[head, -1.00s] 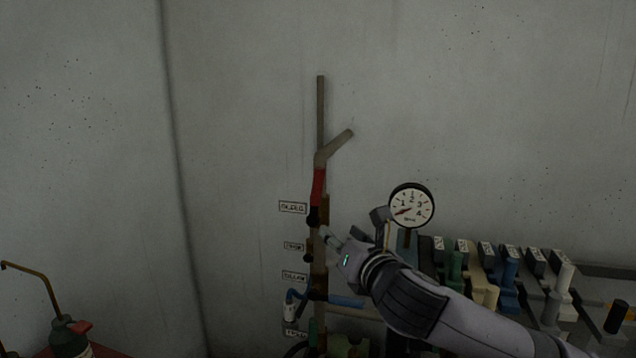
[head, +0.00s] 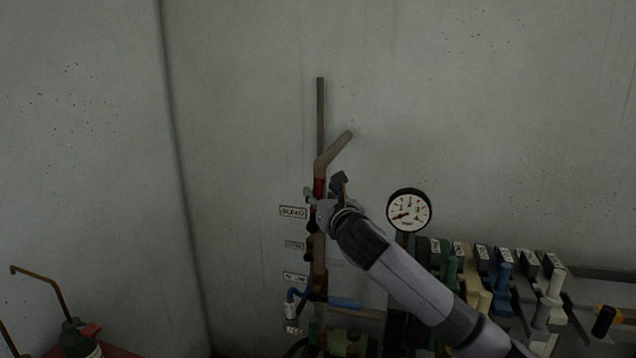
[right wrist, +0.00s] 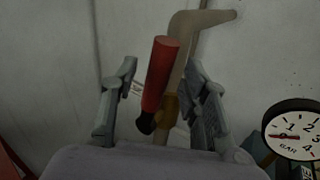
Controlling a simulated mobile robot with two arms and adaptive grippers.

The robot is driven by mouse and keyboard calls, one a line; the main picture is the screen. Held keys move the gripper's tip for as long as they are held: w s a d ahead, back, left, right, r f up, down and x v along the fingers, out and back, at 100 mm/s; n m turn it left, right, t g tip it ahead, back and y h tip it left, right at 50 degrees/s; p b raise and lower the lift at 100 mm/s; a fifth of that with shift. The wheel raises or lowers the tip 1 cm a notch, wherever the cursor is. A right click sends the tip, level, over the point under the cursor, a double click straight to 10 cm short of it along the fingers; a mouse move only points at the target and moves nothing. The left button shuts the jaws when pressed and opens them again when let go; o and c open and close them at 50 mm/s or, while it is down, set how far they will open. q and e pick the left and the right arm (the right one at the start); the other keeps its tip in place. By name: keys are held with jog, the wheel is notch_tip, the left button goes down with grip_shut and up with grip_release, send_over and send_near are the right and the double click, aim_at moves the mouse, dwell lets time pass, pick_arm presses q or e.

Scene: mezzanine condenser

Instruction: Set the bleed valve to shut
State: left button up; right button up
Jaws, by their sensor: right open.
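The bleed valve's red lever (right wrist: 162,75) points up along the pipe in the right wrist view, with a dark pivot at its lower end and a brass-coloured body (right wrist: 171,108) beside it. The lever's upper part (head: 319,187) also shows in the head view, next to the bleed label (head: 293,211). My right gripper (right wrist: 165,82) is open, with one finger on each side of the lever and visible gaps to both. In the head view my right gripper (head: 325,208) covers the valve's lower part. My left gripper is not in view.
A pressure gauge (head: 408,211) stands right of the pipe (head: 320,120). Several coloured lever handles (head: 505,275) line a bench at the lower right. A blue-handled valve (head: 345,303) sits lower on the pipe. An oil can (head: 75,340) stands at lower left. The wall around is bare.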

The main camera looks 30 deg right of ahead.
jog(key=shift+p+x, duration=0.3)
jog(key=shift+x, duration=1.1)
grip_shut()
